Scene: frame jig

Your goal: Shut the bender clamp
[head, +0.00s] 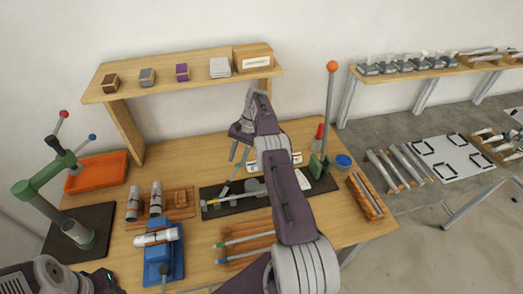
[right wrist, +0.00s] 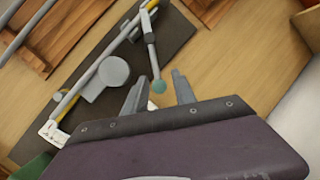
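The bender lies on a dark mat (head: 300,190) at the middle of the bench, with a long bar and a grey round die (right wrist: 112,71). Its clamp lever (right wrist: 152,45) ends in a teal knob (right wrist: 159,86) and sticks out from the bar beyond the mat's edge in the right wrist view. My right gripper (head: 239,155) is above the bench near the bender; its two fingers (right wrist: 158,92) are apart. The knob shows between the fingertips, with no visible grip; I cannot tell the height gap. My left gripper is not visible.
A tall lever with an orange ball (head: 333,66) rises from the bender's green end. A wooden shelf (head: 180,83) spans behind. A blue vise (head: 163,258) and green press (head: 45,180) stand at left.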

